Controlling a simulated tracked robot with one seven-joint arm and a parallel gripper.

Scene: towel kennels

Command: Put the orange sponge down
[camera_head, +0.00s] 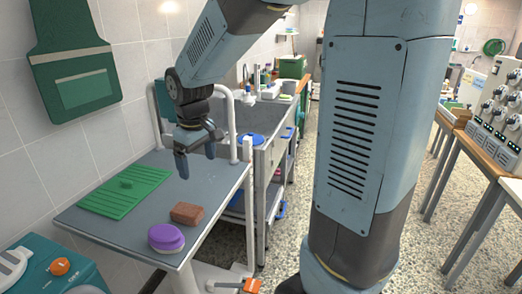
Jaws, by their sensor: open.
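A brownish-orange block (187,213), which looks like the orange sponge, lies flat on the grey table (225,176), near its front right part. My gripper (197,164) hangs above the table, behind and apart from the block. Its two fingers point down and are spread, with nothing seen between them.
A purple oval item (166,238) lies just in front of the block. A white rail (233,125) stands behind the table. The table between mat and rail is clear.

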